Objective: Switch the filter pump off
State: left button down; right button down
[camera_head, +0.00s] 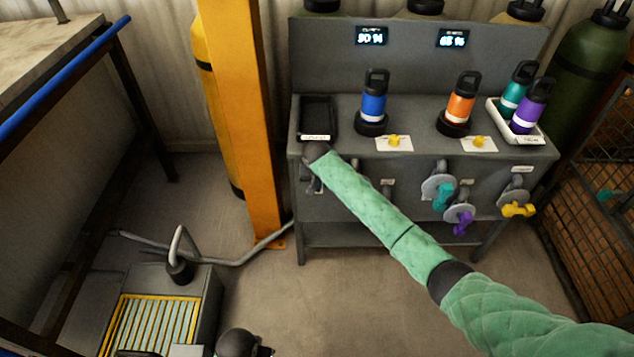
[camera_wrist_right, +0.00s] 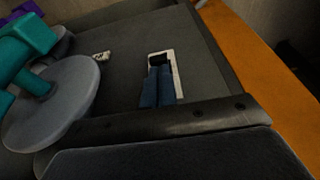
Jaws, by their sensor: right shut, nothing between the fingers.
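In the right wrist view, a white switch plate (camera_wrist_right: 177,68) with a dark recess sits on the grey front panel of the tank bench. My right gripper (camera_wrist_right: 160,72) is shut, with its two blue fingers together and empty. Its tips overlap the plate's dark recess; I cannot tell whether they touch the switch, and the fingers hide part of it. In the head view my right gripper (camera_head: 314,184) is at the bench's left front, below the black tray, mostly hidden by my wrist. The switch is hidden there.
Valves with teal (camera_head: 443,196), purple (camera_head: 461,222) and yellow (camera_head: 518,209) handles stick out of the panel to the right. Blue (camera_head: 374,104) and orange (camera_head: 461,105) bottles stand on the bench (camera_head: 420,146). An orange post (camera_head: 240,110) stands close on the left.

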jog(key=shift+s+f+t, duration=0.15)
jog(key=shift+s+t, duration=0.05)
jog(key=shift+t, duration=0.1)
jog(key=shift+s+t, duration=0.1)
jog(key=shift+t, duration=0.2)
pick_arm(q)
jog(key=shift+f, duration=0.35)
jog(key=shift+w, duration=0.1)
pick_arm(e)
jog(key=shift+s, duration=0.1)
